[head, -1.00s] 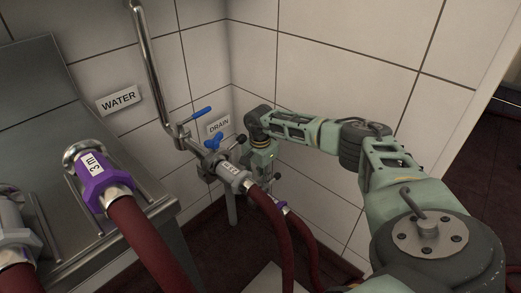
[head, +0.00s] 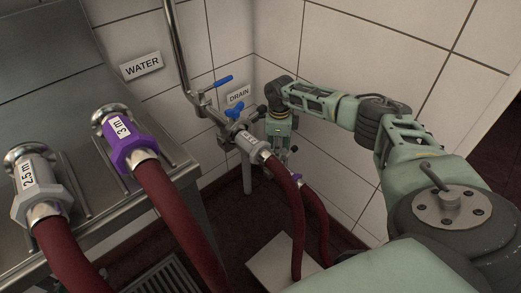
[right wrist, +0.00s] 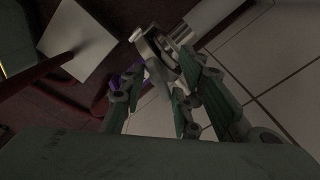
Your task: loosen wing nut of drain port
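The drain port (head: 229,124) is a metal fitting below the DRAIN label, with a blue wing-shaped part (head: 235,108) on top. A grey hose coupling (head: 253,145) is joined to its front. My right gripper (head: 280,148) points down just right of the port; the coupling and hoses partly hide its fingers. In the right wrist view, my right gripper (right wrist: 166,80) has its fingers spread apart, with nothing seen clamped between them. A metal ring-like fitting (right wrist: 158,48) lies just beyond the fingertips; contact cannot be told. My left gripper is not in view.
A blue-handled valve lever (head: 218,82) sits on the pipe above the port. A steel bench (head: 62,85) at left holds a purple coupling (head: 126,142) and a grey coupling (head: 40,186) with red hoses. Tiled walls close in behind. A pale plate (head: 270,268) lies on the floor.

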